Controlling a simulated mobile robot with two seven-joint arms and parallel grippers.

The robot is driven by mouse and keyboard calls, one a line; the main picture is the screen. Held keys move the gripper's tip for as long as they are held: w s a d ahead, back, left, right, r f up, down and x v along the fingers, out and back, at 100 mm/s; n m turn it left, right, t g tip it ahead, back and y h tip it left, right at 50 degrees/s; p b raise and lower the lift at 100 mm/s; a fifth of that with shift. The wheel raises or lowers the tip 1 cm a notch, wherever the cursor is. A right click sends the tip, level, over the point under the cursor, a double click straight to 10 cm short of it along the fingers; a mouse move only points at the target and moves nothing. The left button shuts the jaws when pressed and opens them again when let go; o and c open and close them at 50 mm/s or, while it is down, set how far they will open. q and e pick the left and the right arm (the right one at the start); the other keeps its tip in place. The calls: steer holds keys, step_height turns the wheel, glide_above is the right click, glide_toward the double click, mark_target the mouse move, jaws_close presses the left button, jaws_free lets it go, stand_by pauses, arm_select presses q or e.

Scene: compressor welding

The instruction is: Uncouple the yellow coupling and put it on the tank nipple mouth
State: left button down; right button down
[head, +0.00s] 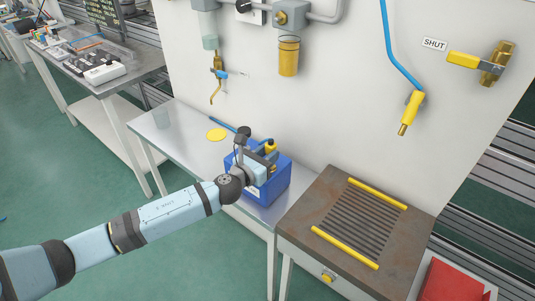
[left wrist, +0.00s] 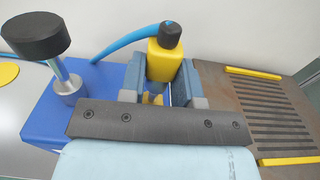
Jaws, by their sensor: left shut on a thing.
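The yellow coupling (left wrist: 165,63), with a dark cap and a blue hose (left wrist: 118,42) running off to the left, stands between the jaws of my left gripper (left wrist: 160,84) in the left wrist view. The jaws are shut on it. In the head view the yellow coupling (head: 271,147) shows at the top of a blue box (head: 275,187), with my left gripper (head: 266,160) over that box. Whether the coupling still touches something below is hidden by the gripper. I cannot make out the tank nipple mouth. My right gripper is not in view.
A black knob on a metal stem (left wrist: 42,38) stands on the blue box, left of the gripper. A yellow disc (head: 217,134) lies on the grey bench (head: 183,140). A slatted brown table (head: 322,200) with yellow bars stands right. A yellow-handled valve (head: 480,61) is on the wall.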

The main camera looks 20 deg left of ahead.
arm_select(q)
steer(key=shift+f, duration=0.15)
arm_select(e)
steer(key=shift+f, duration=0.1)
